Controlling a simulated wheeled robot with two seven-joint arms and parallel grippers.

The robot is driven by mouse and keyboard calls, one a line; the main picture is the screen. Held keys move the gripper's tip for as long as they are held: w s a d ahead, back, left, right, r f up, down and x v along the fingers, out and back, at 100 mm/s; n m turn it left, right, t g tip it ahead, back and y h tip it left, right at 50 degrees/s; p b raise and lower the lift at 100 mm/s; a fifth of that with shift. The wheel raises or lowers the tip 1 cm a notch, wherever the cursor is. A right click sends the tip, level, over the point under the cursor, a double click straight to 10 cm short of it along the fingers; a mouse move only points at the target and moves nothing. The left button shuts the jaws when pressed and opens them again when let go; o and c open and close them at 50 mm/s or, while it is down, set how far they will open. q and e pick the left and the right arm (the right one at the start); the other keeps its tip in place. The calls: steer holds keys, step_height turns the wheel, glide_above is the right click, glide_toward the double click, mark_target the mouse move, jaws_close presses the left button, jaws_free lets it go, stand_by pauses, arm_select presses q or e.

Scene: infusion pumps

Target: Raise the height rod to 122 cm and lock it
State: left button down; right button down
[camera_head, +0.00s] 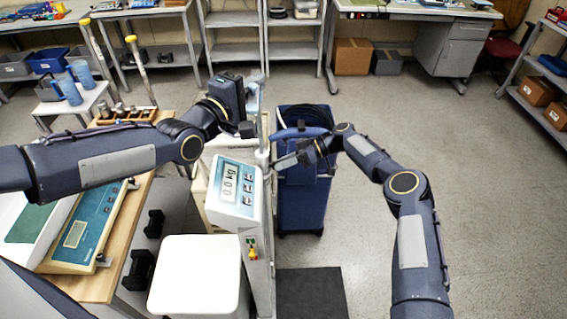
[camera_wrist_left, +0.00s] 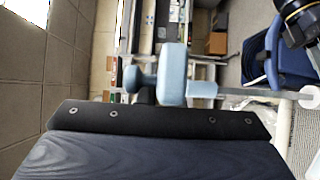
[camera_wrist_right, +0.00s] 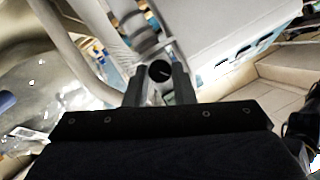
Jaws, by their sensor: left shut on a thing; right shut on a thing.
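The scale column (camera_head: 238,190) has a display reading 0.0 kg. The height rod rises behind it, through a grey collar (camera_head: 262,158). A light-blue headpiece (camera_head: 254,88) sits at the rod's top; its block also shows in the left wrist view (camera_wrist_left: 173,75), beside the pale rod (camera_wrist_left: 235,92). My left gripper (camera_head: 247,129) is shut on part of the headpiece, though its fingertips are mostly hidden. My right gripper (camera_head: 278,163), lower, is shut at the collar; the right wrist view shows its fingers (camera_wrist_right: 160,88) around a dark round knob (camera_wrist_right: 160,71). I cannot read the rod's height marks.
A blue cart (camera_head: 305,200) stands close behind and right of the column. A dark mat (camera_head: 310,292) lies in front. The floor at right is clear.

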steer(key=shift+w+m+g, duration=0.2)
steer(key=shift+m+g, duration=0.2)
steer(key=shift+m, duration=0.4)
steer(key=c, duration=1.2)
jaws_free()
step_height(320, 180, up, 10)
